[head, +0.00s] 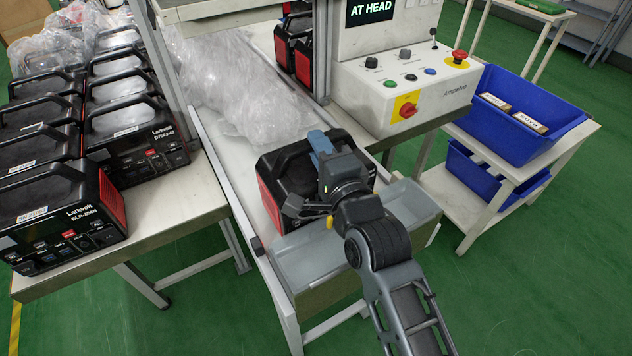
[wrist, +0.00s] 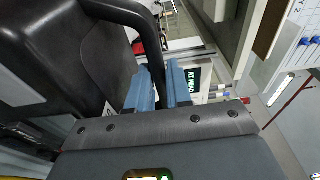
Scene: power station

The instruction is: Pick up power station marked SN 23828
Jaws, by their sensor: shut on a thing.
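A black power station with red side panels (head: 268,205) stands at the near end of the white conveyor table, next to a grey tray. My gripper (head: 322,143) is over it, with its blue fingers at the top handle. In the wrist view the blue fingers (wrist: 160,85) are shut on the black handle (wrist: 152,40), and the dark body (wrist: 50,60) fills the left side. The arm hides part of the power station. Its serial label cannot be read. I cannot tell whether it is lifted off the surface.
Several similar power stations (head: 130,125) stand on the left table, some with white SN labels. Clear plastic wrap (head: 235,80) lies behind the held one. The grey tray (head: 305,258) is in front. A control box (head: 405,85) and blue bins (head: 530,110) are at right.

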